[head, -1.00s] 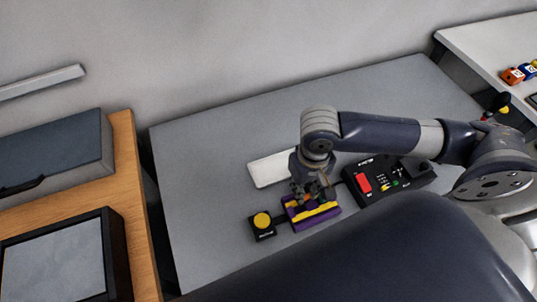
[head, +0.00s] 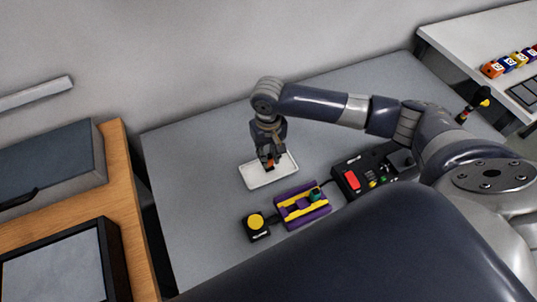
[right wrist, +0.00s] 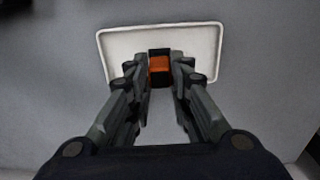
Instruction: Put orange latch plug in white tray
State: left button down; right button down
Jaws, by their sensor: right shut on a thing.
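The orange latch plug (right wrist: 159,64) is between the fingertips of my right gripper in the right wrist view, with a dark part at its far end. My right gripper (head: 268,163) is shut on the plug, which shows as a small orange patch in the head view. Gripper and plug are over the white tray (head: 287,175). I cannot tell whether the plug touches the tray floor. My left gripper is not in view.
A purple and yellow fixture (head: 290,216) holding a green piece (head: 315,195) is in front of the tray. A yellow-button box (head: 256,226) and a black panel with a red switch (head: 352,180) flank it. The grey table (head: 190,160) is clear left of the tray.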

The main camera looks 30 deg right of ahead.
aim_at(269, 157)
jog(key=shift+f, duration=0.6)
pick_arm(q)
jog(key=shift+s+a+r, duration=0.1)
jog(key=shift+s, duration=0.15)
pick_arm(e)
jog(key=shift+f, duration=0.15)
jog(key=c, duration=1.4)
grip_release()
jog(key=shift+c, duration=0.2)
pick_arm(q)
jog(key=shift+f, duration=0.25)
pick_arm(e)
notch_tip(269, 157, up, 12)
